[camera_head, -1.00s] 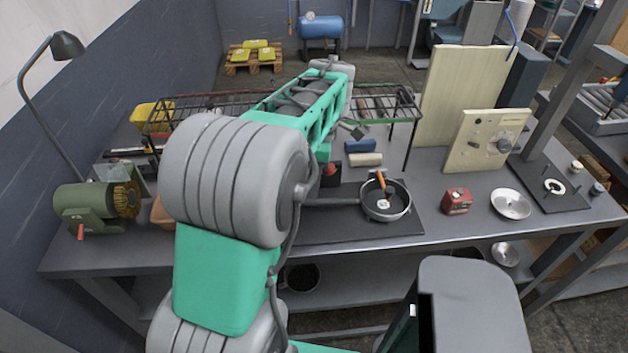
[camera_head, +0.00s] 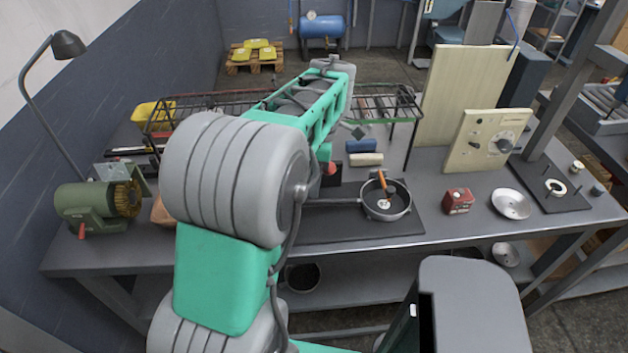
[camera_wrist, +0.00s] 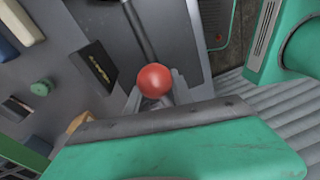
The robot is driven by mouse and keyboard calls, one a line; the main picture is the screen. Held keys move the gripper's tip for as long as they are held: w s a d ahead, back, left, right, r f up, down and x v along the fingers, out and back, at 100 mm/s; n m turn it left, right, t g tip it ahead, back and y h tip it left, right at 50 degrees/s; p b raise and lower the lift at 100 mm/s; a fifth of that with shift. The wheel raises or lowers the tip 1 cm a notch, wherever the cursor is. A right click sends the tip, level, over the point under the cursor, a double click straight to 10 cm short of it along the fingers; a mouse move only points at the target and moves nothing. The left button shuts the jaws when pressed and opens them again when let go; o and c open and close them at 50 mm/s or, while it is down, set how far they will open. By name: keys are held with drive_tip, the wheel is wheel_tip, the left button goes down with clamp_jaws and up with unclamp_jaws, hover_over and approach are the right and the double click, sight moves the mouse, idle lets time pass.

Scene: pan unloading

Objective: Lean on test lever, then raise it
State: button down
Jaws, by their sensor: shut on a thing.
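A red ball knob (camera_wrist: 154,81), which I take for the test lever's end, sits between the fingertips of my gripper (camera_wrist: 155,90) in the wrist view. The grey fingers lie on both sides of it and are shut on it. In the head view my arm covers most of this spot; only a bit of red (camera_head: 329,168) shows beside the arm's far end, on the bench left of the pan.
A pan (camera_head: 386,212) holding an orange-handled tool sits on a dark mat (camera_head: 350,232), its handle pointing left. A blue block (camera_head: 361,146) and a cream block (camera_head: 366,160) lie behind it. A red box (camera_head: 458,201) and a metal dish (camera_head: 511,204) stand to the right. A wire rack (camera_head: 385,92) stands behind.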

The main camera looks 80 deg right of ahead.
drive_tip(key=shift+s+a+f, duration=0.1)
drive_tip(key=shift+a+f, duration=0.05)
drive_tip(key=shift+a, duration=0.1)
drive_tip(key=c, duration=1.5)
unclamp_jaws()
drive_tip(key=shift+o, duration=0.9)
drive_tip(key=shift+s+a, duration=0.1)
drive_tip(key=shift+a, duration=0.05)
drive_tip(key=shift+o, duration=1)
drive_tip(key=shift+r, duration=0.2)
drive_tip(key=r+p, duration=0.1)
drive_tip(key=r, duration=0.1)
drive_tip(key=d+r+p, duration=0.1)
drive_tip(key=r, duration=0.2)
drive_tip(key=r+p, duration=0.1)
drive_tip(key=r, duration=0.1)
drive_tip(key=shift+s+d+r, duration=0.15)
drive_tip(key=shift+s+r, duration=0.1)
drive_tip(key=shift+r, duration=0.1)
